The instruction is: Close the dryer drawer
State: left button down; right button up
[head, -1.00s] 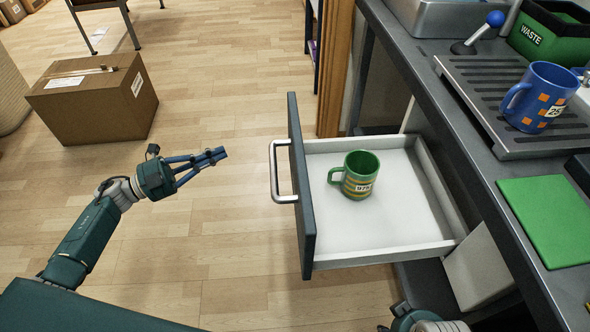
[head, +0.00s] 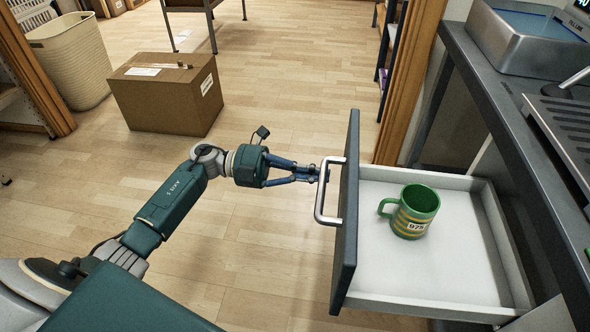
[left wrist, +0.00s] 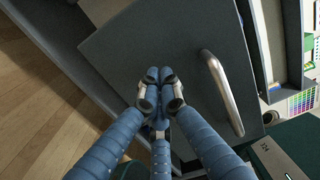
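The dryer drawer (head: 420,275) is pulled open from under the dark counter. It has a dark grey front (head: 346,225), which also shows in the left wrist view (left wrist: 150,45), white inner walls and a metal bar handle (head: 322,205). A green mug (head: 415,210) with yellow stripes and a number label stands upright inside. My left gripper (head: 318,173) is at the drawer front, near the handle's far end. In the left wrist view its blue fingers (left wrist: 159,76) are together and empty, beside the handle (left wrist: 222,92), not around it. Whether they touch the front is unclear. My right gripper is out of view.
The counter (head: 510,130) runs along the right, with a metal basin (head: 525,40) and a slotted tray (head: 565,135) on it. A cardboard box (head: 168,92) and a woven basket (head: 70,60) stand on the floor at the left. The floor before the drawer is clear.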

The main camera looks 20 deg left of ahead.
pick_arm(q)
jog(key=shift+x, duration=1.3)
jog(key=x, duration=0.7)
jog(key=shift+d+p, duration=0.3)
jog(key=x, duration=1.3)
jog(key=shift+w+d+f+b, duration=0.1)
jog(key=shift+w+d+b, duration=0.05)
jog(key=shift+d+b, duration=0.2)
jog(key=b, duration=0.1)
send_over(451, 208)
jog(key=shift+a, duration=0.45)
jog(key=shift+w+d, duration=0.15)
jog(key=shift+d, duration=0.35)
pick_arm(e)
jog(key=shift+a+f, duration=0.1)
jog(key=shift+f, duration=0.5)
